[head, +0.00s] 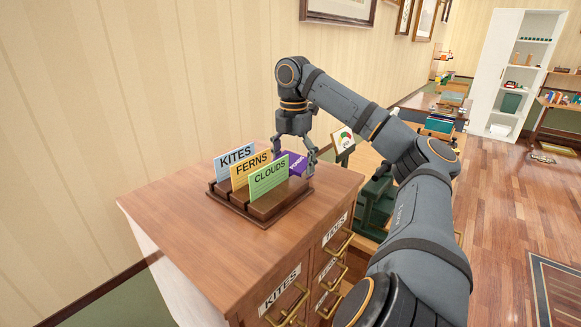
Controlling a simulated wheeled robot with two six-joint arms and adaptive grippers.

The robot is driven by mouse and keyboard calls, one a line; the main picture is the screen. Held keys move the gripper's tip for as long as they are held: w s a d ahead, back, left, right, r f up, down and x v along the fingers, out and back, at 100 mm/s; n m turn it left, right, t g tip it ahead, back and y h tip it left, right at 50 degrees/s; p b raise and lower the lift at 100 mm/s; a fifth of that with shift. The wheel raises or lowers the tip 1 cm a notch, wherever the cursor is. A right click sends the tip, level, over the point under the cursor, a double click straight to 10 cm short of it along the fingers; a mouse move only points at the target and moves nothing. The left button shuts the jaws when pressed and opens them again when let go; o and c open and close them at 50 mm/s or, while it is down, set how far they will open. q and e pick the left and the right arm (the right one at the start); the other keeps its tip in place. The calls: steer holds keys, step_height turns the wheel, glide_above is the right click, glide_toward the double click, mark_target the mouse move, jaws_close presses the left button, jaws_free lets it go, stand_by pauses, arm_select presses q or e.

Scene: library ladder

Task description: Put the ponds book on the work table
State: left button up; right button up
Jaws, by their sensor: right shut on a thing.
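My right gripper (294,162) points down over the back right end of a dark wooden card rack (235,206) on the cabinet. It is shut on a purple card (298,164), whose lettering is too small and covered to read. Blue KITES (235,157), yellow FERNS (248,168) and green CLOUDS (268,178) cards stand upright in the rack. I cannot tell whether the purple card still touches the rack. I cannot make out a book marked ponds, nor tell which table is the work table. My left gripper is out of view.
The wooden cabinet (190,218) has labelled drawers with brass handles (291,306) on its right side; its front top is clear. A table with objects (421,102) and a white shelf unit (484,95) stand farther back. Open wooden floor lies at right.

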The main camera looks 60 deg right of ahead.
mark_target(295, 163)
steer(key=shift+s+d, duration=0.2)
steer(key=shift+s, duration=0.1)
steer(key=o, duration=0.9)
steer(key=shift+c, duration=0.2)
steer(key=shift+o, duration=0.5)
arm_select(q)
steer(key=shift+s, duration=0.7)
arm_select(e)
steer(key=shift+w+a, duration=0.1)
steer(key=shift+w, duration=0.05)
steer(key=shift+r, duration=0.15)
arm_select(q)
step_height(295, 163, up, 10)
steer(key=p, duration=1)
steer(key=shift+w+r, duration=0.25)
arm_select(e)
step_height(295, 163, up, 12)
